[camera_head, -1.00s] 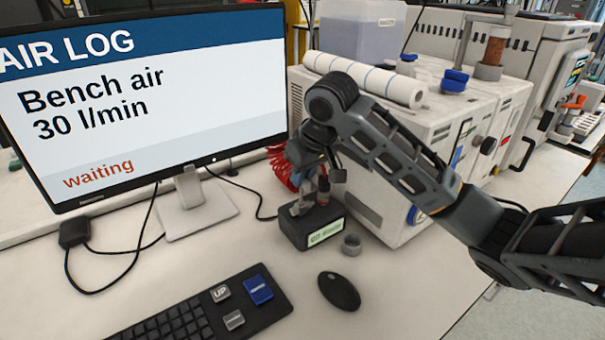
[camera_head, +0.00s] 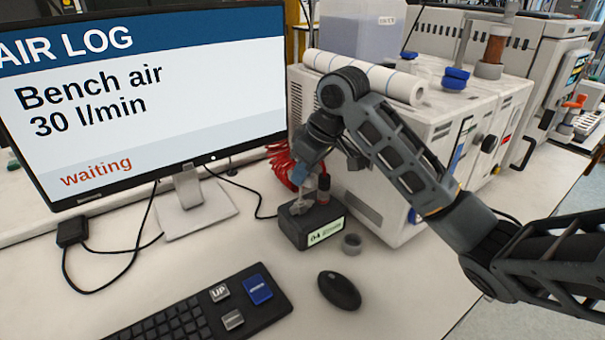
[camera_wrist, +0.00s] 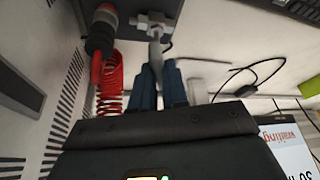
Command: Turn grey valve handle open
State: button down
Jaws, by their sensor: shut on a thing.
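The grey valve handle (camera_wrist: 155,50) stands out from a metal valve body (camera_wrist: 152,20) in the wrist view. My gripper (camera_wrist: 160,72) is shut on the handle, with a blue finger on each side of it. In the head view my gripper (camera_head: 311,178) points down at the valve on top of a dark block (camera_head: 292,234) with a pale label. My fingers and wrist hide most of the handle there, so its exact angle is hard to tell. The monitor (camera_head: 150,95) shows "Bench air 30 l/min" and "waiting".
A red coiled hose (camera_head: 281,166) hangs beside the valve. A white cabinet (camera_head: 385,190) stands close on the right. A small grey ring (camera_head: 351,243), a mouse (camera_head: 339,290) and a keyboard (camera_head: 180,320) lie in front. The bench right of the mouse is clear.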

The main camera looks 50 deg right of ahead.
jog(key=n, duration=0.2)
jog(key=n+y, duration=0.1)
jog(key=n, duration=0.1)
jog(key=n+g+y, duration=0.1)
jog(key=n, duration=0.1)
jog(key=shift+d+f+b, duration=0.1)
jog(key=shift+f+b, duration=0.15)
jog(key=shift+b, duration=0.15)
dwell(0.3)
jog(key=c, duration=1.2)
grip_release()
jog(key=shift+o, duration=0.3)
jog(key=shift+r, duration=0.1)
jog(key=shift+r, duration=0.1)
